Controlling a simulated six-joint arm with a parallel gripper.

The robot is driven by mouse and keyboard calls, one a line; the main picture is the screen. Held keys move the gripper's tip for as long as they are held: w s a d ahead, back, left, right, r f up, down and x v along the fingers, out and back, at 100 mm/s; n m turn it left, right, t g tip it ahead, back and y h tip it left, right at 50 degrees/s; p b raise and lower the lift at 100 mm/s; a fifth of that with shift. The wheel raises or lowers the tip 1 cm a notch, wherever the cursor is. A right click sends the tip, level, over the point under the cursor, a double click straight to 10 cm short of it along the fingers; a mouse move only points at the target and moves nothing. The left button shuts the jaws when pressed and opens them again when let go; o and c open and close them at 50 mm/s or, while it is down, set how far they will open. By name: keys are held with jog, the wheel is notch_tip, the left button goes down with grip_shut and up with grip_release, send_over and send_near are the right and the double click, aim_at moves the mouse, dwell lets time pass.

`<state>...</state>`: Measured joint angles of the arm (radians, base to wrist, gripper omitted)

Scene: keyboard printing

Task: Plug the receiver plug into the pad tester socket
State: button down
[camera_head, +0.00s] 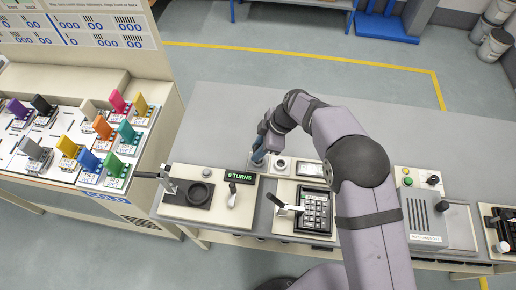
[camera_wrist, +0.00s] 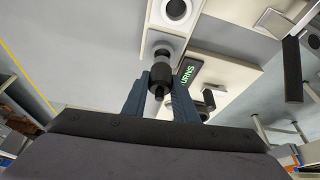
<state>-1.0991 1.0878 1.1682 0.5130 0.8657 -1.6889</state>
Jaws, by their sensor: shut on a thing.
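My gripper (camera_wrist: 161,98) is shut on the receiver plug (camera_wrist: 162,76), a dark round-bodied piece between the two blue-grey fingers in the wrist view. In the head view my gripper (camera_head: 259,156) is low over the table, just left of the pad tester socket (camera_head: 281,164), a pale ring with a dark centre.
A keypad (camera_head: 315,211) with a handle sits right of the socket. Grey table behind is clear.

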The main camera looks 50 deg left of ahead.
aim_at(255, 148)
jog(key=shift+r+p, duration=0.45)
jog(key=shift+r, duration=1.45)
jog(key=shift+w, duration=0.1)
